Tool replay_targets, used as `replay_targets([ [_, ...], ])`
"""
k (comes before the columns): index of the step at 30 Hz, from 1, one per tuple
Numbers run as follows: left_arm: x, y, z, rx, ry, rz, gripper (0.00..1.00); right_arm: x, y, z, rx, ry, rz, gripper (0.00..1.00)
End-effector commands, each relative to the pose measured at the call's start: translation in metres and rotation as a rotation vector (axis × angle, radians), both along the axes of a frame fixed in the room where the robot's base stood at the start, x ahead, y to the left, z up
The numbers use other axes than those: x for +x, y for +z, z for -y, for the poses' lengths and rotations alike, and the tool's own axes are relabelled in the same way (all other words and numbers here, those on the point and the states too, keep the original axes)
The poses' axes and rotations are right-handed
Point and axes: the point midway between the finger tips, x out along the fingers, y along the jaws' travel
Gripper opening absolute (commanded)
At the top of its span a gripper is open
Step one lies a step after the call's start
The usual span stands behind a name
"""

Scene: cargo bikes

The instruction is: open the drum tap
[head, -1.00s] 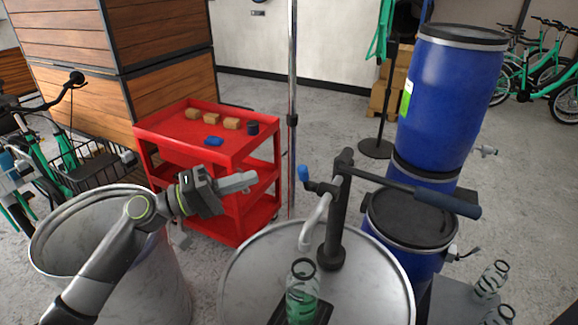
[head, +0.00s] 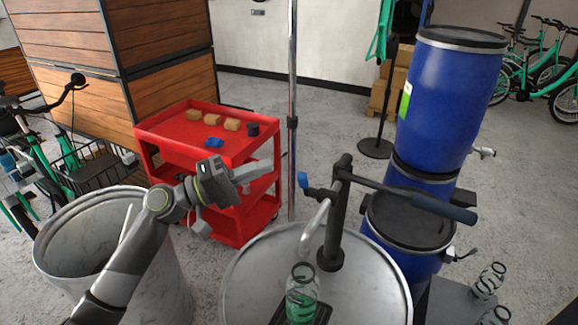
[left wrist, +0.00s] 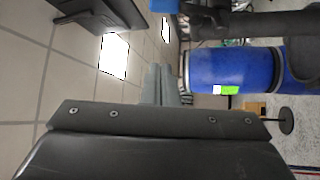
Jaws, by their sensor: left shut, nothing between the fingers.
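A small tap (head: 483,152) sticks out from the right side of the upper blue drum (head: 447,105). Another tap (head: 458,254) sits on the side of the lower blue drum (head: 405,228); how each lever is set is too small to tell. My left gripper (head: 268,165) is shut and empty, in front of the red cart and left of the pump, well apart from both taps. In the left wrist view its closed fingers (left wrist: 160,85) point toward the scene, and the upper blue drum (left wrist: 232,68) shows sideways. My right gripper is out of view.
A hand pump (head: 338,210) with a blue-capped crank and long handle stands on a pale drum (head: 250,262), between my left gripper and the blue drums. A red cart (head: 190,150), a chrome pole (head: 292,120) and an open bin (head: 60,225) are nearby. Glass bottles stand at lower right.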

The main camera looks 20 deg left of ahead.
Motion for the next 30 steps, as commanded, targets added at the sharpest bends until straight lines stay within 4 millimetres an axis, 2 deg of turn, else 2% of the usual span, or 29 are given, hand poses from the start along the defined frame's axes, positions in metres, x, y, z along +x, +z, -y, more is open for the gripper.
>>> replay_targets([
  [1, 0.004, 0.008, 0.007, -0.005, -0.001, 0.001, 0.0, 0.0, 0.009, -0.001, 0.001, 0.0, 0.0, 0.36],
  [12, 0.033, 0.022, 0.054, -0.005, -0.002, -0.001, 0.0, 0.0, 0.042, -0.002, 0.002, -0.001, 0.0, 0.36],
  [21, 0.003, 0.008, 0.062, -0.001, 0.0, -0.002, 0.0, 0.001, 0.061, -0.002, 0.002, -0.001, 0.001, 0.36],
  [30, -0.004, 0.003, 0.064, 0.001, 0.0, -0.001, 0.0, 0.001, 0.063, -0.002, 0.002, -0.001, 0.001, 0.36],
])
